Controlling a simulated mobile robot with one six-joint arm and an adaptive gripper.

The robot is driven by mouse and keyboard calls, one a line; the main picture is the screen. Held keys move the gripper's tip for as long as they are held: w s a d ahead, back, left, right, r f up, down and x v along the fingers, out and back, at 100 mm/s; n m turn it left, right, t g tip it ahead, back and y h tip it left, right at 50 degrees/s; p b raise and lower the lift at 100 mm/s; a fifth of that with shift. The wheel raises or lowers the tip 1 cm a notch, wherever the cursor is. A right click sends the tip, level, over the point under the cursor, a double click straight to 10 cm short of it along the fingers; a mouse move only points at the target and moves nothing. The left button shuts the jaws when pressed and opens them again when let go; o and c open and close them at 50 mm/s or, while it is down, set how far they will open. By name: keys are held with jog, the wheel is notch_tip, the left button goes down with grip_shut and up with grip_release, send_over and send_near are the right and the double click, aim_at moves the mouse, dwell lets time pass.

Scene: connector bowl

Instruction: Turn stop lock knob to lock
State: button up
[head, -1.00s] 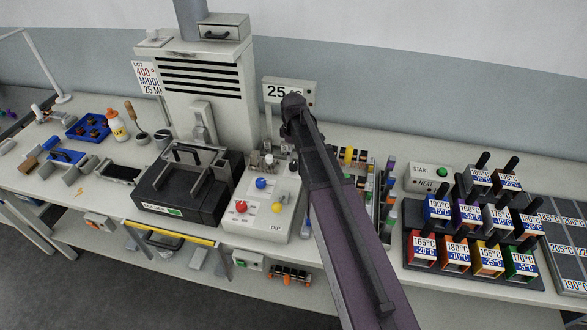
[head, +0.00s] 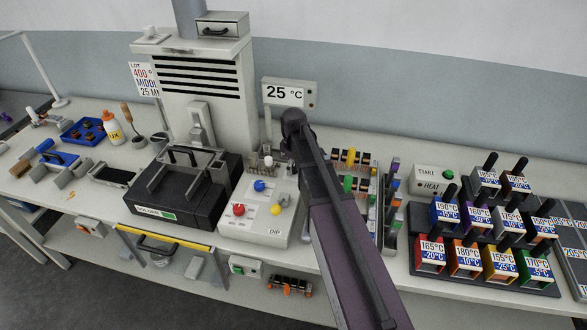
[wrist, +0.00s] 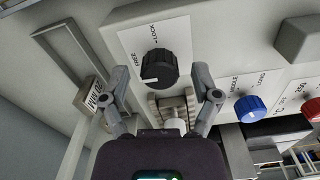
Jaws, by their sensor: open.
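The stop lock knob (wrist: 158,67) is a round black knob on a white plate, marked FREE and LOCK, in the wrist view. A white mark shows near its lower-left edge, on the side of the FREE label; the LOCK label is above. My gripper (wrist: 163,77) is open, with one finger to the left of the knob and one to the right. Visible gaps separate the knob from both fingers. In the head view my arm covers part of the bench, and neither my gripper nor the knob can be made out.
In the wrist view a blue knob (wrist: 250,107) and a red knob (wrist: 312,108) are to the right on the same panel. A ribbed light part (wrist: 172,103) lies just below the black knob. The head view shows the DIP box (head: 262,225) and a 25 °C display (head: 286,93).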

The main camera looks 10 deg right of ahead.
grip_shut()
dwell(0.3)
jog(key=shift+m, duration=0.5)
jog(key=m, duration=0.3)
jog(key=shift+m, duration=0.4)
jog(key=m, duration=0.4)
jog(key=shift+s, duration=0.1)
jog(key=m, duration=0.5)
jog(key=shift+m, duration=2)
